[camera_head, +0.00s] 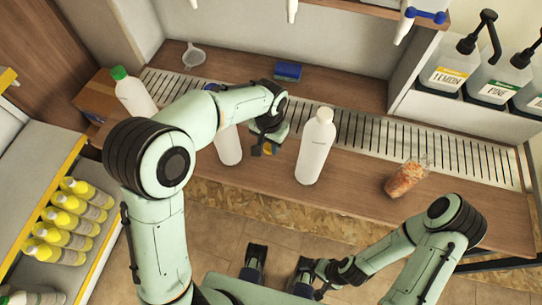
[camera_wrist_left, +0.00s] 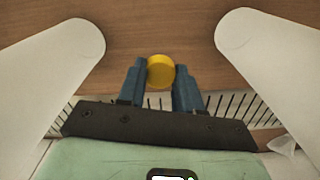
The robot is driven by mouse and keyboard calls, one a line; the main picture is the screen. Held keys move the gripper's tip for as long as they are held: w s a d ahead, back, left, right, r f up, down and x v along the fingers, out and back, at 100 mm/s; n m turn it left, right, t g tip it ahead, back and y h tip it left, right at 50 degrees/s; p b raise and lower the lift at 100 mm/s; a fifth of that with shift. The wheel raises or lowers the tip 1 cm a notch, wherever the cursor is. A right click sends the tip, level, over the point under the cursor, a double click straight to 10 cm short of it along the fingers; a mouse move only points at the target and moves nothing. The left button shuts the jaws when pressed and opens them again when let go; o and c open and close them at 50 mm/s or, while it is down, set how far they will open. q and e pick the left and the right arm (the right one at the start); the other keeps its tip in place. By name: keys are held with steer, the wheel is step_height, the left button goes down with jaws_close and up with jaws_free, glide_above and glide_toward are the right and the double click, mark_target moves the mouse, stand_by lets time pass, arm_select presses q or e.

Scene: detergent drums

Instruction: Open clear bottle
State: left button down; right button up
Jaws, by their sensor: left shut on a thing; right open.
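My left gripper (camera_head: 266,148) is shut on a yellow cap (camera_wrist_left: 161,72), with a blue finger on each side of it; the cap also shows small in the head view (camera_head: 268,149). No bottle shows attached under the cap. A pale bottle (camera_head: 316,147) stands upright to the right of the gripper; its top looks white. Another pale bottle (camera_head: 229,146) stands to the left, its upper part hidden by my left arm. Pale bottles flank the gripper in the left wrist view, at left (camera_wrist_left: 50,75) and right (camera_wrist_left: 275,70). My right gripper (camera_head: 322,283) is open, low in front of the counter.
A green-capped bottle (camera_head: 134,94) stands at far left. A clear container with orange contents (camera_head: 405,179) lies at right. A blue sponge (camera_head: 288,71) and white scoop (camera_head: 193,55) are behind. Yellow-capped bottles (camera_head: 72,222) fill the left shelf; pump jugs (camera_head: 450,75) stand upper right.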

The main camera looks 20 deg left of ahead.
mark_target(269, 161)
arm_select(q)
steer(key=shift+f+b, duration=0.4)
steer(key=shift+f, duration=3.4)
steer(key=shift+f, duration=0.1)
steer(key=c, duration=0.8)
jaws_free()
steer(key=shift+f, duration=0.1)
steer(key=shift+o, duration=0.2)
step_height(269, 161, up, 12)
steer(key=shift+r+p, duration=0.25)
steer(key=shift+p, duration=0.55)
